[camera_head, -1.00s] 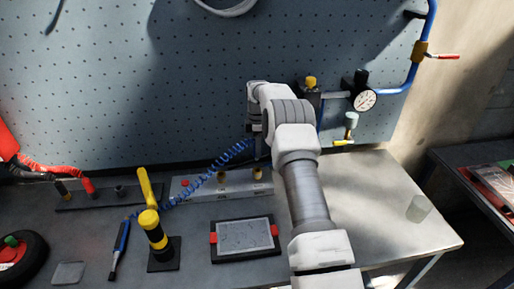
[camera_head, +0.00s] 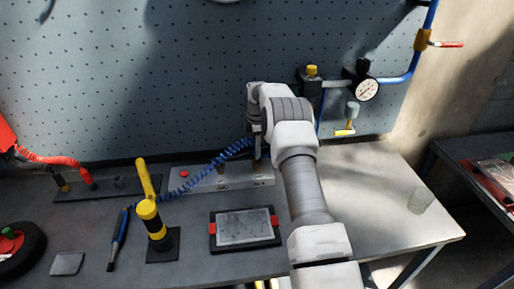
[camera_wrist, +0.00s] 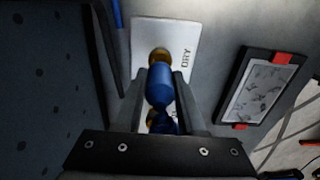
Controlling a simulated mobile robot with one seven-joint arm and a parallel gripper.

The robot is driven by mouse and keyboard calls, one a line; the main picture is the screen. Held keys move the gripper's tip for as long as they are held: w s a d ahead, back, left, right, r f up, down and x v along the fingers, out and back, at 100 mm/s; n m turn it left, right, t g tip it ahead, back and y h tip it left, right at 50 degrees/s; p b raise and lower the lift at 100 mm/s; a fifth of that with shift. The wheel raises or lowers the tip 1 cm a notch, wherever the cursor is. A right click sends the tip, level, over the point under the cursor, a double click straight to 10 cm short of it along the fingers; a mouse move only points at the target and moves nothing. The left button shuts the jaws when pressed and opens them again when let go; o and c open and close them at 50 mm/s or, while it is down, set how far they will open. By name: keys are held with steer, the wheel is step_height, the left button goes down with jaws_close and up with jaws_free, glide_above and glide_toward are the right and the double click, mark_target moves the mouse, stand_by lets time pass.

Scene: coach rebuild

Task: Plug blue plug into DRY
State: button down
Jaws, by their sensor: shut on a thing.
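The blue plug (camera_wrist: 160,88) is between my gripper's two fingers (camera_wrist: 163,80) in the wrist view. My gripper is shut on it. The plug's front end is close to a brass socket (camera_wrist: 159,56) beside the DRY lettering (camera_wrist: 185,58) on a pale plate. I cannot tell whether plug and socket touch. A second brass fitting is mostly hidden behind the plug. In the head view, my gripper (camera_head: 257,148) is above the right end of the socket panel (camera_head: 232,182). The blue coiled hose (camera_head: 205,172) runs up to it.
A framed grey tray with red clips (camera_head: 245,228) lies in front of the panel. A yellow and black post (camera_head: 153,228) and a blue-handled tool (camera_head: 119,236) are to its left. The pegboard (camera_head: 190,90) rises behind. The bench's right side is mostly clear.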

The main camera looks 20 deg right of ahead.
steer(key=shift+f+b, duration=1.1)
steer(key=shift+f, duration=0.35)
steer(key=shift+c, duration=2.1)
jaws_free()
steer(key=shift+r, duration=0.1)
